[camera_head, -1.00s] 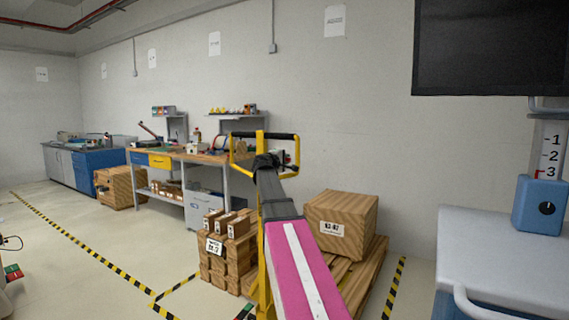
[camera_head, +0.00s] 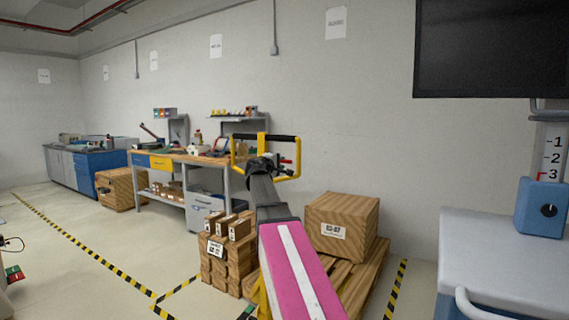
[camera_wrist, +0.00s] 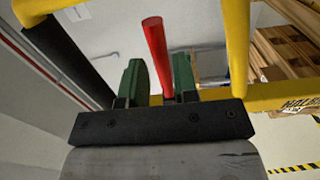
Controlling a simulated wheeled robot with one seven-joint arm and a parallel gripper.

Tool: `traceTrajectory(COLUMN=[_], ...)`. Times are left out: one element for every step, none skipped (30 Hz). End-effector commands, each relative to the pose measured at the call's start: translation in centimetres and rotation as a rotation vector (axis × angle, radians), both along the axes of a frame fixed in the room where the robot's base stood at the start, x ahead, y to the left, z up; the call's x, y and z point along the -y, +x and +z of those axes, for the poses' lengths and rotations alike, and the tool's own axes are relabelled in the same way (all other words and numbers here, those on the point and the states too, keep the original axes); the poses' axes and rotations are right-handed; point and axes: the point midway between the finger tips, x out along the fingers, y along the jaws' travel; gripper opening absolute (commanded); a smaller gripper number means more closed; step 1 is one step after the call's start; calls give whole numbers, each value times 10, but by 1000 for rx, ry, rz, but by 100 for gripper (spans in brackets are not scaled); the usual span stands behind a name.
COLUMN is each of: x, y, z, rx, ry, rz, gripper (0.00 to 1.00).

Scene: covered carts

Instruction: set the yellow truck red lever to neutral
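The yellow truck's handle loop (camera_head: 236,160), with a black grip bar on top, stands beyond my arm in the head view. The red lever (camera_head: 287,161) shows as a small red mark inside the loop. In the wrist view the red lever (camera_wrist: 154,45) is a plain red rod rising between the two green fingers of my gripper (camera_wrist: 160,75). The fingers are apart, one on each side of the lever, with a visible gap on both sides. Yellow handle bars (camera_wrist: 237,50) flank the fingers. In the head view my wrist partly hides the handle's lower part.
A large box (camera_head: 341,223) on a wooden pallet (camera_head: 372,267) and a stack of small boxes (camera_head: 228,251) stand beside the truck. A workbench (camera_head: 187,157) is behind at left. A white-topped cart (camera_head: 500,260) is at right. Floor at left is open.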

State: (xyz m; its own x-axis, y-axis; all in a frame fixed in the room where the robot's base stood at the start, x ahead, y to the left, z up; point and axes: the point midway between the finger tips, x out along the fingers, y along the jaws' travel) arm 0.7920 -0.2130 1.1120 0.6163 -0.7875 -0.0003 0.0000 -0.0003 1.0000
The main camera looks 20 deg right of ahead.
Motion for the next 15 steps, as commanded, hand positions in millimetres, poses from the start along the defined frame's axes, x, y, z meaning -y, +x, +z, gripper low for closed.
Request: traceTrajectory(x=[-9,-13,-19,-23,-26,-30,-33,-35,-38,-40,-42,-43,-44,-44,-45], y=[-9,-13,-17,-20,-22,-25,-27,-29,-31,-33,-34,-34,-35,-35,-35], z=[-1,-1,-1,-1,-1,-1,-1,-1,-1,-1,-1,-1,-1,-1,0], rx=[1,0,0,-1,-1,0,0,-1,-1,-1,-1,-1,-1,-1,-1], ry=[-1,0,0,-1,-1,-1,-1,-1,-1,-1,-1,-1,-1,-1,-1], rz=[2,1,1,1,1,1,0,0,0,0,-1,-1,-1,-1,-1], gripper=[28,28,28,28,28,28,28,28,28,28,28,28,28,28,28])
